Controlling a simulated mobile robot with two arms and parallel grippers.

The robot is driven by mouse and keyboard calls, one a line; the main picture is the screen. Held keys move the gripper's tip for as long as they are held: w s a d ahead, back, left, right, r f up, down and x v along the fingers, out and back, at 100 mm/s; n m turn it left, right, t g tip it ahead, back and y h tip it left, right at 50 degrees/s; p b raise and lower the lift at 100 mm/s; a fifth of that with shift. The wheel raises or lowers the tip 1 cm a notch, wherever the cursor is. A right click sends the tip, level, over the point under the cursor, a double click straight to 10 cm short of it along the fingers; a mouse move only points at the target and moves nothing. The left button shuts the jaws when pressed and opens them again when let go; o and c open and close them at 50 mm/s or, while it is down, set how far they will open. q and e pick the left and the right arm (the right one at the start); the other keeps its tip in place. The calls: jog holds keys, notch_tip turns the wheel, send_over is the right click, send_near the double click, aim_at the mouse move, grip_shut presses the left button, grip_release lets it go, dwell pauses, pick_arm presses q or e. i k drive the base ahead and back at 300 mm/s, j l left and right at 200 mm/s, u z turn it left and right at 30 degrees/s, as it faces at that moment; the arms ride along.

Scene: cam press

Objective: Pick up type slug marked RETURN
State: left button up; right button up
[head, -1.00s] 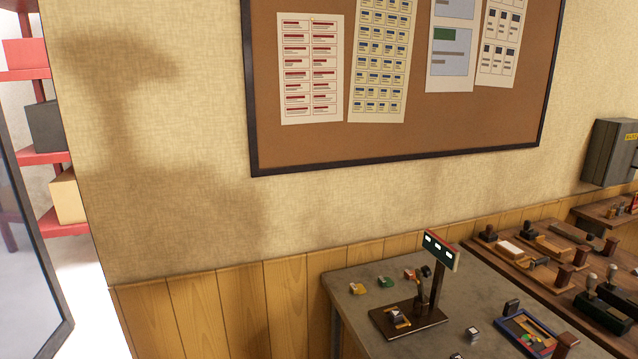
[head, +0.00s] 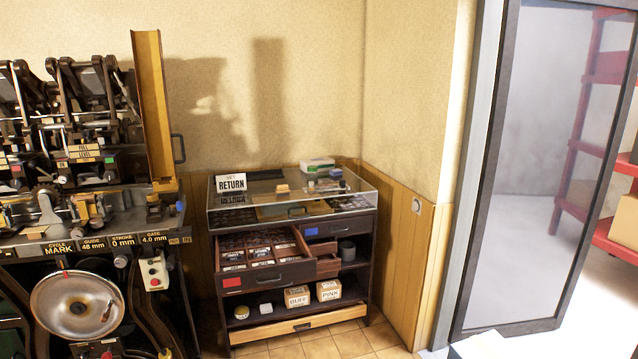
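A white sign reading RETURN (head: 231,183) stands on the left end of the glass-topped cabinet (head: 290,212). Below the glass, the left drawer (head: 268,279) is pulled open. It holds several rows of small dark pieces (head: 250,240) and pale labelled blocks (head: 262,257), which may be type slugs. Their markings are too small to read, so I cannot tell a slug marked RETURN among them. Small items (head: 283,190) lie on the glass top. Neither of my grippers is in view.
A large machine (head: 75,220) with a round metal disc fills the left. Boxes labelled BUFF (head: 297,297) and PINK (head: 328,291) sit on the cabinet's lower shelf. A glass door (head: 540,170) and red shelving (head: 602,100) are at the right. Tiled floor shows before the cabinet.

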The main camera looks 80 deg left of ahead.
aim_at(261, 253)
jog(key=u, duration=3.25)
jog(key=i+l, duration=0.4)
jog(key=i, duration=0.15)
jog(key=i+l+u, duration=0.1)
jog(key=i+l, duration=0.3)
jog(key=i, duration=0.1)
